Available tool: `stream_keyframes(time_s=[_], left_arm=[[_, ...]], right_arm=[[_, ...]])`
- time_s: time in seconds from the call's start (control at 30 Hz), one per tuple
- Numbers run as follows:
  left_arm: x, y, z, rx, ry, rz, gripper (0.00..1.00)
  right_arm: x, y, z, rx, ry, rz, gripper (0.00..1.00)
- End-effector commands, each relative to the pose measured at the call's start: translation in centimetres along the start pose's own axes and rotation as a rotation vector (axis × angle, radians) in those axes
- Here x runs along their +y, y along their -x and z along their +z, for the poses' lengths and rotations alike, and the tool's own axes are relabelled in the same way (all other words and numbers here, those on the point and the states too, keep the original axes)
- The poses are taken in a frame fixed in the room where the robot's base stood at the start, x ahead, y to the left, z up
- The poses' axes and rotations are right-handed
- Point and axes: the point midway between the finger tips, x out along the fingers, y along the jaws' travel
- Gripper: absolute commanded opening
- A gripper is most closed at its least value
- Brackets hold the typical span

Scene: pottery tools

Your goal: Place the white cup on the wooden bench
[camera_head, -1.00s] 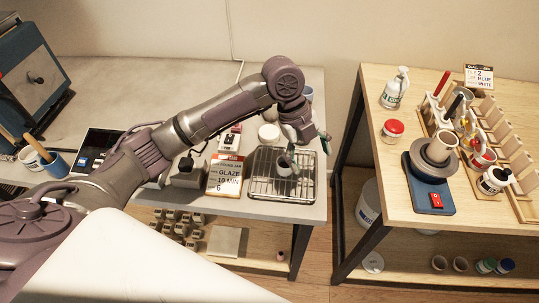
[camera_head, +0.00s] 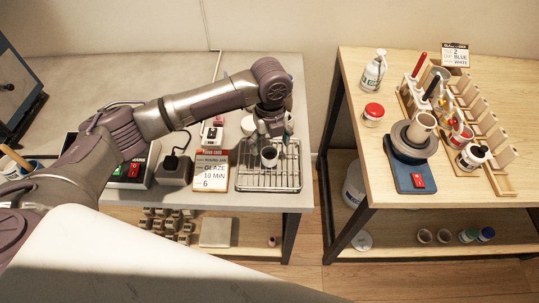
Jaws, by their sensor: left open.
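A small pale cup (camera_head: 269,157) with a dark inside stands on the wire rack (camera_head: 268,180) at the right end of the grey table; it looks greyish-white in this light. My left gripper (camera_head: 270,130) is open and points down just above and behind the cup. Its fingers are small and partly hidden by the wrist, and I cannot tell whether they touch the rim. The wooden bench (camera_head: 375,165) stands to the right, across a gap. My right gripper is not in view.
The bench carries a blue potter's wheel (camera_head: 405,172) with a pale cylinder (camera_head: 422,127), a red-lidded jar (camera_head: 373,115), a spray bottle (camera_head: 374,70) and a tool rack (camera_head: 485,120). Its front left top is clear. A glaze sign (camera_head: 211,171) stands left of the wire rack.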

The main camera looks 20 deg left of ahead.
Motion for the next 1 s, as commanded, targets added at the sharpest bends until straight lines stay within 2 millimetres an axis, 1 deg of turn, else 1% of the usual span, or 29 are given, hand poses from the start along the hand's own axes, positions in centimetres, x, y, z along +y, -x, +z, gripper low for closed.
stream_keyframes(time_s=[0.07, 0.2, 0.3, 0.4, 0.6, 0.67, 1.0], left_arm=[[0.1, -0.7, 0.0, 0.002, 0.001, 0.004, 0.80], [0.2, -2.8, 0.1, 0.002, 0.002, 0.004, 0.80], [0.1, -4.2, 0.1, 0.002, 0.000, 0.003, 0.80], [0.1, -4.8, 0.1, 0.000, -0.001, 0.001, 0.80], [0.1, -5.0, 0.1, 0.000, -0.001, 0.000, 0.80], [0.1, -5.0, 0.1, 0.000, -0.001, 0.000, 0.71], [0.1, -4.9, 0.1, 0.000, 0.000, 0.000, 0.15]], right_arm=[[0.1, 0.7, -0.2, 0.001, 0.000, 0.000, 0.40], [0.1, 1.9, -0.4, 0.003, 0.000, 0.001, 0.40], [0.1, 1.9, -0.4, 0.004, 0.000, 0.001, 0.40], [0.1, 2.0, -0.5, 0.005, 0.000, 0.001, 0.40], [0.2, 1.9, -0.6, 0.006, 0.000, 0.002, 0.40], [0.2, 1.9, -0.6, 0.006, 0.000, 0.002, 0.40], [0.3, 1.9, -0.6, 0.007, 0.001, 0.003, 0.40]])
